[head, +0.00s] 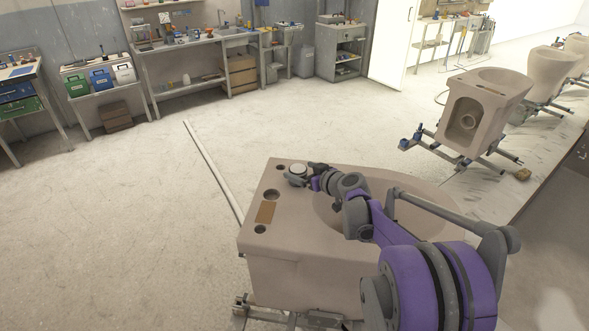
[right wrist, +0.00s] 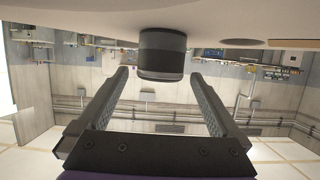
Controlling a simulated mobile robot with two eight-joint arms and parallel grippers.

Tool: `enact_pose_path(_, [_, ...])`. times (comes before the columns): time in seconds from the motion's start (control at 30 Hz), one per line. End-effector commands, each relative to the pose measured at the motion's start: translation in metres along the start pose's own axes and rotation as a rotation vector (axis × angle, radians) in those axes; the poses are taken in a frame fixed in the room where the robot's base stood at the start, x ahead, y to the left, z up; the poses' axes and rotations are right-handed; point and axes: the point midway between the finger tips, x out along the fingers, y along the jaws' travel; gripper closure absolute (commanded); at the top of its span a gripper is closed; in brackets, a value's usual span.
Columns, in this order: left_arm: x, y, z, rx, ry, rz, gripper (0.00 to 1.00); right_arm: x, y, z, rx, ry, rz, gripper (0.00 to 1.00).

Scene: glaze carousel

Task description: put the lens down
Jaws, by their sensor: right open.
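The lens (head: 297,170) is a short dark grey cylinder with a pale round top in the head view. It stands upright on the flat back deck of the beige toilet bowl (head: 284,225). In the right wrist view, which is upside down, the lens (right wrist: 162,53) touches the deck surface (right wrist: 90,22). My right gripper (head: 306,179) is close beside it, open and empty. Its two fingers (right wrist: 158,77) are spread, with the lens centred just beyond their tips and a gap on each side. My left gripper is not in view.
The deck has round holes and a brown rectangular patch (head: 266,212) near the lens. A pale pole (head: 212,168) is at the bowl's left. More toilets on stands (head: 478,112) are at the right. Workbenches (head: 190,42) line the back wall; the floor at left is clear.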

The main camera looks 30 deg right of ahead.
Motion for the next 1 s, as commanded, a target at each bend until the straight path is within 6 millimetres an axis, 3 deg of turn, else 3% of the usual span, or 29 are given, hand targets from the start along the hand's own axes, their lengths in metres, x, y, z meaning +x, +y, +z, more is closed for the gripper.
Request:
enact_pose_path(0.1, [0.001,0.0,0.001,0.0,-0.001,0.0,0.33,-0.028,0.001,0.0,0.0,0.0,0.003,0.0])
enact_pose_path(0.33, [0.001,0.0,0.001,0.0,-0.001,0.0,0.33,-0.06,0.001,0.0,0.0,0.0,0.002,0.0])
enact_pose_path(1.0, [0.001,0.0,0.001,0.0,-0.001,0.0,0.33,-0.066,0.0,0.0,0.0,0.0,0.001,0.0])
